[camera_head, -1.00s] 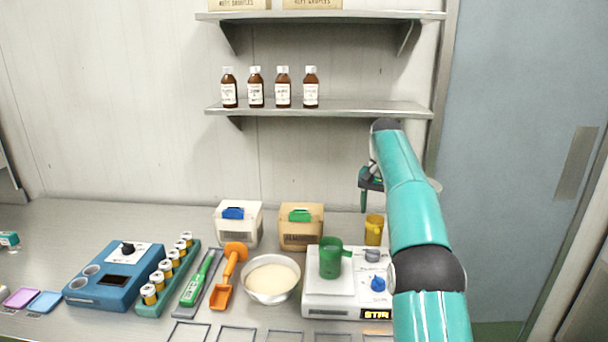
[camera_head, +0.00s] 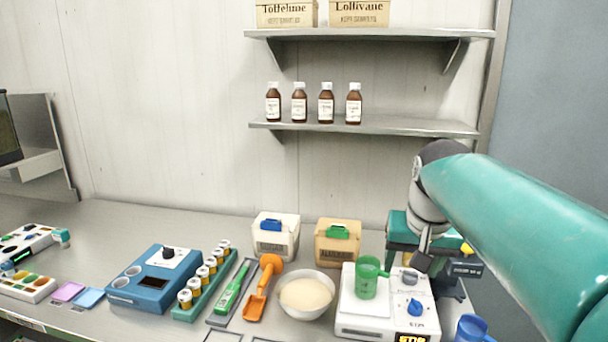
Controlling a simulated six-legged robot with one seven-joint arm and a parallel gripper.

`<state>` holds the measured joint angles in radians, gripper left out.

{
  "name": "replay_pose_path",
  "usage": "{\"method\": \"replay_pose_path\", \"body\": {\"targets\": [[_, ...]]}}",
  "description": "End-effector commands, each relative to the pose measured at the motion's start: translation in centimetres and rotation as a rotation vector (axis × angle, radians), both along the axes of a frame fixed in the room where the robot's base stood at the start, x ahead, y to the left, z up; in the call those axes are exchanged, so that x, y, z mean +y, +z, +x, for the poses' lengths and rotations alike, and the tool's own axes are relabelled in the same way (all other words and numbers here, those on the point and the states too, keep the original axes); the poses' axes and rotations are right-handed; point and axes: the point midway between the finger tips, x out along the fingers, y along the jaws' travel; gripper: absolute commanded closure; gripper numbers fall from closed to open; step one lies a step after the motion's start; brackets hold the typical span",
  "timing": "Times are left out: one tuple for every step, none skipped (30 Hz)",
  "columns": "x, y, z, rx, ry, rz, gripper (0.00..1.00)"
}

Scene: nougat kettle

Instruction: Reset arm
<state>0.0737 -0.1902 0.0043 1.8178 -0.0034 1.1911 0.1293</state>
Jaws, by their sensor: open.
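My teal arm reaches in from the right edge of the head view. My gripper (camera_head: 438,262) is at the end of it, low at the right, beside and behind the white stirrer. It is small and partly hidden by my own arm; its jaws look apart, and I see nothing held in them. The white stirrer (camera_head: 385,328) with a blue knob stands on the counter just left of my gripper. A green beaker (camera_head: 367,278) stands on top of it.
A bowl of pale powder (camera_head: 306,294), an orange scoop (camera_head: 262,288), two boxes with coloured clips (camera_head: 338,243), a vial rack (camera_head: 205,285) and a blue device (camera_head: 155,280) crowd the counter. A blue cup (camera_head: 472,328) stands front right. Brown bottles (camera_head: 326,104) line the shelf above.

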Motion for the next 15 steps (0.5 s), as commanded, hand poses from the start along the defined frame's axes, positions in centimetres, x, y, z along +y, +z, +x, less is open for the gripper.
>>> {"method": "replay_pose_path", "body": {"targets": [[0.5, -0.5, -2.0, -0.017, 0.019, -0.005, 0.39], [0.7, -0.9, -3.0, -0.028, 0.030, -0.007, 0.39], [1.0, -1.5, -4.4, -0.041, 0.045, -0.012, 0.39], [1.2, -2.0, -5.4, -0.051, 0.056, -0.014, 0.39], [1.4, -2.6, -6.4, -0.060, 0.067, -0.018, 0.39], [1.7, -3.4, -7.7, -0.073, 0.082, -0.022, 0.39], [1.8, -4.0, -8.7, -0.083, 0.092, -0.025, 0.39], [2.0, -4.7, -9.6, -0.092, 0.103, -0.028, 0.39], [2.2, -5.6, -10.9, -0.106, 0.119, -0.032, 0.39], [2.4, -6.3, -11.8, -0.115, 0.129, -0.035, 0.39], [2.5, -7.0, -12.6, -0.124, 0.138, -0.038, 0.39], [2.7, -7.9, -13.6, -0.136, 0.151, -0.042, 0.39], [2.8, -8.6, -14.2, -0.142, 0.159, -0.044, 0.39], [2.8, -9.1, -14.8, -0.148, 0.166, -0.046, 0.39], [2.9, -9.8, -15.4, -0.155, 0.174, -0.048, 0.39]]}}
